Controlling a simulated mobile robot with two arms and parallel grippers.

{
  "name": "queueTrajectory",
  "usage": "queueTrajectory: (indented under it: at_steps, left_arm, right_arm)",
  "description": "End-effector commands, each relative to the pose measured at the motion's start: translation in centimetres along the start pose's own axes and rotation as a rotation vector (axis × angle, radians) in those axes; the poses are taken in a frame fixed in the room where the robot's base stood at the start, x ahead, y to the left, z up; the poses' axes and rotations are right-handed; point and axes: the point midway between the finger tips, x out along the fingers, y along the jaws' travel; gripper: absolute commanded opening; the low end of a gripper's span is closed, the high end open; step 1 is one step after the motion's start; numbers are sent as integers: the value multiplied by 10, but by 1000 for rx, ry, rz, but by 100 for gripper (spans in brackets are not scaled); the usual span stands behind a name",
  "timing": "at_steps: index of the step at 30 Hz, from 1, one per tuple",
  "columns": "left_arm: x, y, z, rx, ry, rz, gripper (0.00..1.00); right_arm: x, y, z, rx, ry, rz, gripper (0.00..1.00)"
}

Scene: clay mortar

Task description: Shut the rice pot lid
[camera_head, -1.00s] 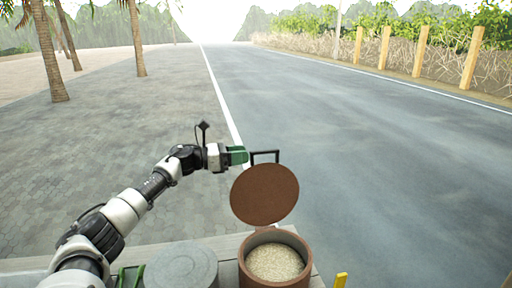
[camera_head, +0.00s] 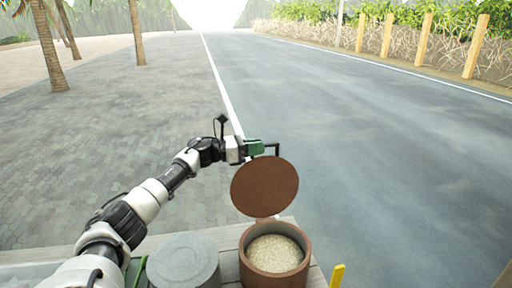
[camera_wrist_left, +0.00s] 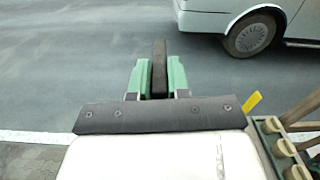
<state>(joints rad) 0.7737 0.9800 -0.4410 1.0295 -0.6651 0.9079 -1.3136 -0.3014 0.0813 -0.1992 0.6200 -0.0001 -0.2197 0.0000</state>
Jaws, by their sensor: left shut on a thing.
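The rice pot (camera_head: 275,262) is a round reddish-brown pot with pale rice inside, at the bottom of the head view. Its brown round lid (camera_head: 264,188) stands raised, tilted up at the pot's far side. A dark handle (camera_head: 278,150) shows at the lid's top edge. My left gripper (camera_head: 262,148) is at this handle, behind the top of the lid. In the left wrist view its green fingers (camera_wrist_left: 159,78) are shut on a dark upright bar, the handle (camera_wrist_left: 159,62). My right gripper is not in view.
A grey round lidded container (camera_head: 183,262) stands left of the pot on a grey plank surface (camera_head: 228,238). A yellow piece (camera_head: 337,276) sticks up at the right. A white vehicle (camera_wrist_left: 240,18) is on the road in the wrist view. The space above the pot opening is clear.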

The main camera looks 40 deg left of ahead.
Motion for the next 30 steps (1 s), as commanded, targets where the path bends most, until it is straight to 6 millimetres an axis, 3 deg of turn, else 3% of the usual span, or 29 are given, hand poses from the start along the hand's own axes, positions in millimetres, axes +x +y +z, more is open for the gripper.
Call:
queueTrajectory:
  at_steps: [8,14,20,30]
  left_arm:
    - [0,-2,-1,8,0,0,0]
    - [-1,-16,-4,63,1,-2,0]
    - [-1,-46,-12,176,2,-4,0]
    - [-1,-107,-31,427,1,-3,0]
  right_arm:
    - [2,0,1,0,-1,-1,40]
    - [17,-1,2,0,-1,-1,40]
    - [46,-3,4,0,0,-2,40]
    - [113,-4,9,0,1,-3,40]
